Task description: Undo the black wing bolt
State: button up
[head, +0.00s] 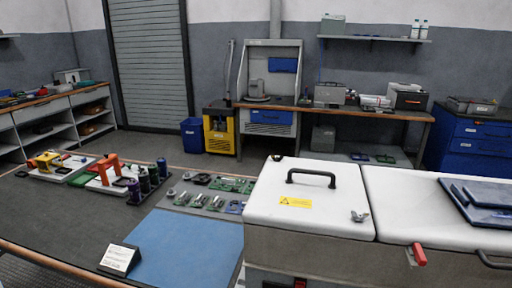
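A white-lidded cabinet (330,207) stands at the front right, with a black bar handle (311,176) on its closed lid. A small dark fitting (277,158) sits at the lid's back left corner; it may be the black wing bolt, but it is too small to tell. A silver-grey, wing-shaped fitting (360,216) sits near the lid's front right corner. My gripper is not in view.
A second white lid (405,200) adjoins on the right, with dark blue flat panels (485,202) on it. A red-handled lever (419,254) is on the cabinet front. Left, a workbench holds circuit boards (232,184), dark cans (145,180) and a blue mat (185,250).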

aim_at(277, 159)
jog(key=i+j, duration=0.2)
jog(key=j, duration=0.2)
jog(key=i+j, duration=0.15)
jog(key=j, duration=0.25)
jog(key=i+j, duration=0.2)
jog(key=j, duration=0.2)
jog(key=i+l, duration=0.1)
jog(key=l, duration=0.2)
jog(key=i+l, duration=0.1)
jog(key=l, duration=0.25)
